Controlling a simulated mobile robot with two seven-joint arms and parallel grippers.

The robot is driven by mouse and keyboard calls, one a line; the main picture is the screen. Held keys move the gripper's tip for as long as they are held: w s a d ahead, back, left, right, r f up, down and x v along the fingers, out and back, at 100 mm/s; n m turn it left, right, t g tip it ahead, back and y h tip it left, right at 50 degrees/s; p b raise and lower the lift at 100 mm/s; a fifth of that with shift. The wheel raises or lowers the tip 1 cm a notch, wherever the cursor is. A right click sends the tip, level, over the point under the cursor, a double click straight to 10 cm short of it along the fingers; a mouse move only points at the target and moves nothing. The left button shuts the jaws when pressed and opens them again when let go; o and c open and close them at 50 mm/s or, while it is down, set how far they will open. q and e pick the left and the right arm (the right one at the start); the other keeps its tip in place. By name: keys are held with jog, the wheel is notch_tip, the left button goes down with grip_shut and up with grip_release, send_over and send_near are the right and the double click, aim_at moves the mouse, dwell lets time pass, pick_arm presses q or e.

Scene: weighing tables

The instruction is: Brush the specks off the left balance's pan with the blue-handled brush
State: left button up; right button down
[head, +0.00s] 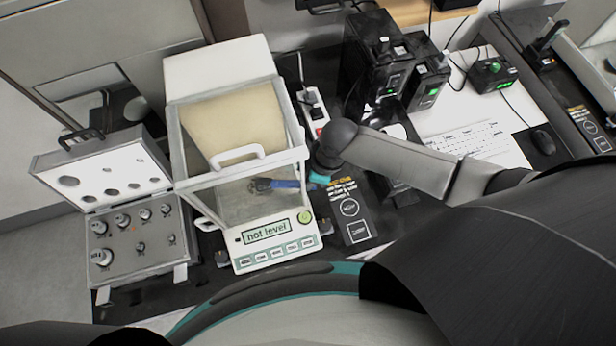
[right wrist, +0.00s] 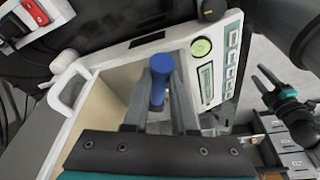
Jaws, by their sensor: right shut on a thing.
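The left balance (head: 275,262) has a clear draft shield and a display reading "not level". My right gripper (right wrist: 160,98) is shut on the blue-handled brush (right wrist: 161,72); the brush's blue handle (head: 286,184) also shows through the shield in the head view. The brush lies about level over the pan area, its dark head pointing left. The pan and any specks cannot be made out, nor whether the bristles touch. My left gripper (right wrist: 262,78) looks open and empty beyond the balance in the right wrist view; the head view does not show it.
An open weight case (head: 140,245) with several metal weights stands left of the balance. A power strip (head: 315,110), black devices (head: 375,65) and a labelled dark mat (head: 352,212) lie to its right.

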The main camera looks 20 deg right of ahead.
jog(key=shift+w+a+r, duration=0.1)
jog(key=shift+a+r, duration=0.2)
jog(key=shift+a, duration=0.05)
jog(key=shift+d+p, duration=0.1)
jog(key=shift+p, duration=0.2)
jog(key=shift+s+d+f, duration=0.1)
jog(key=shift+s+d, duration=0.15)
jog(key=shift+d, duration=0.3)
